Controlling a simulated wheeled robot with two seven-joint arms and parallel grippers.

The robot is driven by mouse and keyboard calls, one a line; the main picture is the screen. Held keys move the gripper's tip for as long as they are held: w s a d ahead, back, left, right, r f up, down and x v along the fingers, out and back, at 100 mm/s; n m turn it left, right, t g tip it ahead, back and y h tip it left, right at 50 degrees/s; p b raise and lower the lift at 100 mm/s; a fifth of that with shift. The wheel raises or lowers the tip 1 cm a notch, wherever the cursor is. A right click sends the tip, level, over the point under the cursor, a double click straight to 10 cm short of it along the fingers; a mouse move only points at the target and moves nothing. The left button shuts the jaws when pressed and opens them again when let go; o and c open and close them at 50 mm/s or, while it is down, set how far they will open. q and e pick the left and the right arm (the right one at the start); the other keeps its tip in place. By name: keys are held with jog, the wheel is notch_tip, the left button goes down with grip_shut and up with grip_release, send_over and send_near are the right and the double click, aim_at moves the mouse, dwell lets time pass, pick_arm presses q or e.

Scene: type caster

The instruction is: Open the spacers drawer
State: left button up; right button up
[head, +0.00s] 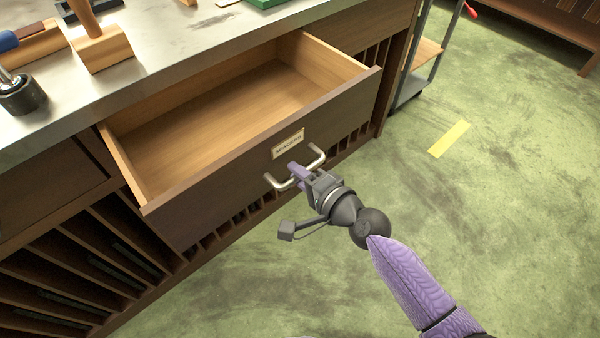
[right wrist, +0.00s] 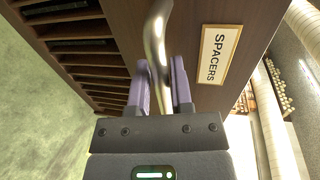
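The spacers drawer (head: 330,122) is pulled well out of the bench, and its pale wooden inside is empty. Its dark front carries a label reading SPACERS (head: 288,144), which also shows in the right wrist view (right wrist: 219,55). Below the label is a curved metal handle (head: 273,182). My right gripper (head: 298,172) is at the handle. In the right wrist view its purple fingers (right wrist: 162,88) lie on both sides of the handle bar (right wrist: 156,35) and appear closed on it. My left gripper is not in view.
The metal benchtop (head: 160,45) holds a wooden mallet (head: 98,40) and a dark cylindrical object (head: 18,95). Slotted racks (head: 90,265) lie below the bench. A cart (head: 420,65) stands at the back right. The green floor in front of the drawer is clear.

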jog(key=shift+o, duration=1.4)
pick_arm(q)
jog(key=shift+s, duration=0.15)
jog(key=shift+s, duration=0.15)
